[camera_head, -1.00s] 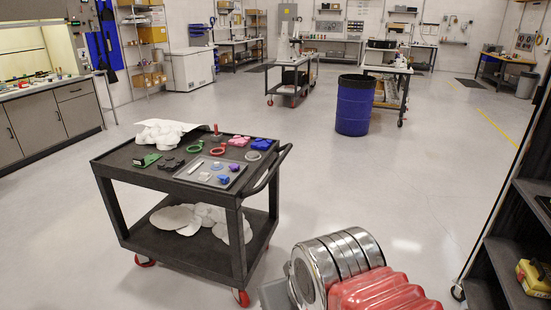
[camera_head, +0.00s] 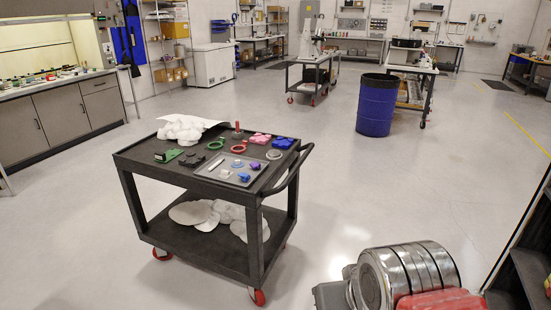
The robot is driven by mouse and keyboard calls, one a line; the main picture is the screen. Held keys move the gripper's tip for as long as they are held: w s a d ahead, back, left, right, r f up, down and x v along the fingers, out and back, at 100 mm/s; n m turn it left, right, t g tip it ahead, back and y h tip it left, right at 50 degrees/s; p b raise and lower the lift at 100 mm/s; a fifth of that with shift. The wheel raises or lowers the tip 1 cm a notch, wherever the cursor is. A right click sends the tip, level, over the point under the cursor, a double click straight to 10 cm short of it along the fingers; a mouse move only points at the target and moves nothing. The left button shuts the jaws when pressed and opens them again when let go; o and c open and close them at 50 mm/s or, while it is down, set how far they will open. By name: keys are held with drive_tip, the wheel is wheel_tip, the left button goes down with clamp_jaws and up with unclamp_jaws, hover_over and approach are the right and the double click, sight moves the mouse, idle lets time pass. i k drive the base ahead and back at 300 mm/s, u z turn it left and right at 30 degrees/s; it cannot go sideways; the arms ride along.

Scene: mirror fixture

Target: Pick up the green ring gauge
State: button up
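The green ring gauge (camera_head: 215,145) lies flat on the top of a black cart (camera_head: 130,158), near the middle. A red ring (camera_head: 239,149) lies to its right, and a dark part (camera_head: 192,159) lies to its lower left. My gripper is not in view. Only a silver and red part, which looks like my own arm, shows at the lower right, well apart from the cart.
A grey tray (camera_head: 222,180) with small blue and purple parts sits at the cart's front. White crumpled material (camera_head: 186,128) lies at the back left. A blue barrel (camera_head: 376,105) stands behind right. The floor (camera_head: 90,220) around the cart is open.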

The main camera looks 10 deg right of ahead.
sight(222, 139)
drive_tip(key=k, duration=1.25)
drive_tip(key=u, duration=0.4)
drive_tip(key=i, duration=0.7)
drive_tip(key=u, duration=0.75)
drive_tip(key=i, duration=0.8)
drive_tip(key=u, duration=0.6)
drive_tip(key=i, duration=1.45)
drive_tip(key=u, duration=0.05)
